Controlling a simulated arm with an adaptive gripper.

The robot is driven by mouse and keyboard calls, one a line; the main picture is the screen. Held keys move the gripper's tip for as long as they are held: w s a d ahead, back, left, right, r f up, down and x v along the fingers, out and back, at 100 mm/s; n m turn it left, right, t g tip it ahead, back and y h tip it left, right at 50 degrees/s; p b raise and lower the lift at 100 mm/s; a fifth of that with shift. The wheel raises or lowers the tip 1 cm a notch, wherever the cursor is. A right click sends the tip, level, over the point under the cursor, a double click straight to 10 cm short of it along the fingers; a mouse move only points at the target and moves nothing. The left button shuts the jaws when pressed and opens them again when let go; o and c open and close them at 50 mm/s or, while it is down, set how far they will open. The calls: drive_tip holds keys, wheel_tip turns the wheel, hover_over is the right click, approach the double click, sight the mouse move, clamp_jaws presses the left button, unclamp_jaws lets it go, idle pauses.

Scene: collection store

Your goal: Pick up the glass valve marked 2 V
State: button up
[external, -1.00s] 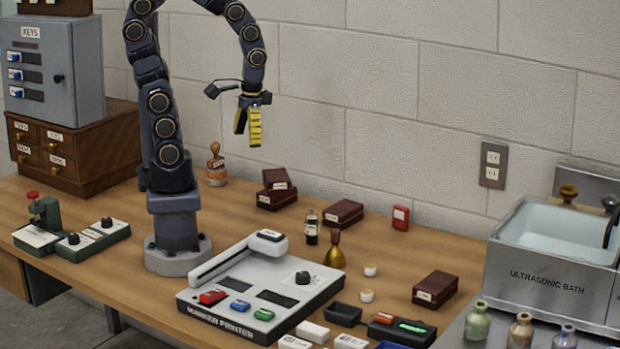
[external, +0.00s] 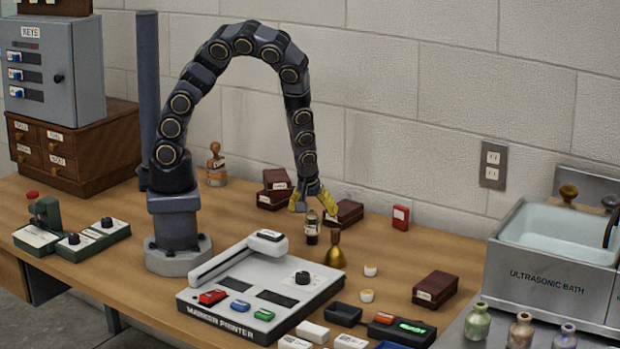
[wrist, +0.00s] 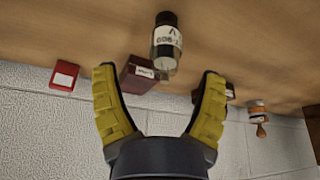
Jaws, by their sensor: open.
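A small glass valve (external: 312,231) with a dark end and a pale label stands on the wooden table, just left of a brass flask. In the wrist view, the valve (wrist: 166,57) is beyond the fingertips, near the top centre. Its white label shows a V and smaller characters that I cannot read surely. My gripper (external: 313,198) is just above the valve in the external view. Its two yellow fingers are spread, with nothing between them; they also frame the wrist view (wrist: 158,76).
The brass flask (external: 334,252) stands close on the right. A dark red box (external: 345,213) lies behind the valve, stacked boxes (external: 273,190) to the left. The marker printer (external: 262,287) is in front. A small red box (external: 400,217) stands farther right.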

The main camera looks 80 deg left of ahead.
sight(312, 220)
drive_tip(key=shift+s+x, duration=0.15)
drive_tip(key=shift+x, duration=1.4)
drive_tip(key=shift+s+x, duration=0.2)
drive_tip(key=shift+x, duration=1.35)
drive_tip(key=shift+d, duration=0.1)
drive_tip(key=c, duration=1.2)
